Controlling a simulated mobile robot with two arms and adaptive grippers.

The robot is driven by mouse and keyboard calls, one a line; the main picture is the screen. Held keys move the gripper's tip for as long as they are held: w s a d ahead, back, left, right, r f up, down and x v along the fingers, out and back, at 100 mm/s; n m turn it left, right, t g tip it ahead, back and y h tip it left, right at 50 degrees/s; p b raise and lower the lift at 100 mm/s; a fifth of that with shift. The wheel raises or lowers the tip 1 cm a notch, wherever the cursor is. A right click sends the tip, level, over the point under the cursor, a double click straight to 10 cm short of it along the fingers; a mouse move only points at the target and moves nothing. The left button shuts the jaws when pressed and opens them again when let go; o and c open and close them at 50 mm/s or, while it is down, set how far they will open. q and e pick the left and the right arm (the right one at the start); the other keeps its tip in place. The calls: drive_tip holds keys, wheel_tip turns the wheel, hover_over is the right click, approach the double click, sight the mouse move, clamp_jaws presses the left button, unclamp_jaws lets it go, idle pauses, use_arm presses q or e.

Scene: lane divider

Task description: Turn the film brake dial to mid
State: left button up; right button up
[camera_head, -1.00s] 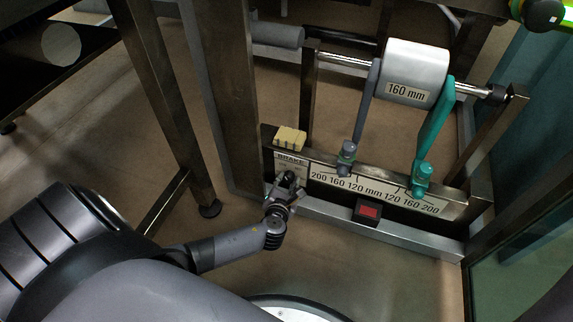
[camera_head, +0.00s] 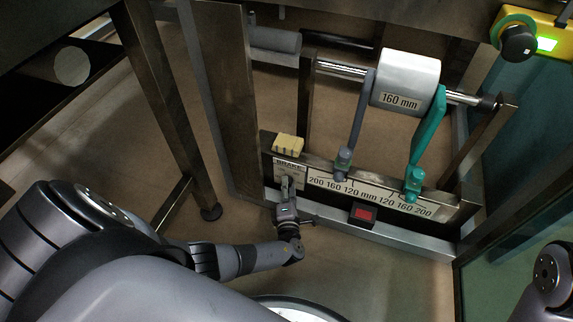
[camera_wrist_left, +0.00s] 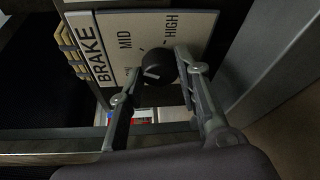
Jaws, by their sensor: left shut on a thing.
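The film brake dial (camera_wrist_left: 158,65) is a round black knob on a pale plate marked BRAKE, with MID and HIGH readable in the left wrist view. A pale mark shows on the dial's lower-left face; its exact setting is hard to tell. A finger covers part of the plate to the left. My left gripper (camera_wrist_left: 160,68) is shut on the dial, one finger on each side. In the head view the left gripper (camera_head: 286,196) reaches up to the brake plate (camera_head: 289,169), hiding most of the dial. My right gripper is out of view.
A yellow ribbed block (camera_head: 288,144) sits above the plate. To the right are the millimetre scale rail (camera_head: 368,192), a grey arm (camera_head: 356,125), a teal arm (camera_head: 426,135), a white roll (camera_head: 406,80) and a red-faced box (camera_head: 362,214). A steel post (camera_head: 228,100) stands left.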

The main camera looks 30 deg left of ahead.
use_arm(q)
drive_tip(key=shift+w+m+y, duration=0.1)
drive_tip(key=shift+m+y, duration=0.2)
drive_tip(key=shift+m, duration=0.2)
idle(0.3)
drive_tip(key=o, duration=1.1)
drive_tip(key=shift+o, duration=0.2)
drive_tip(key=shift+r, duration=0.1)
drive_tip(key=shift+r, duration=4.95)
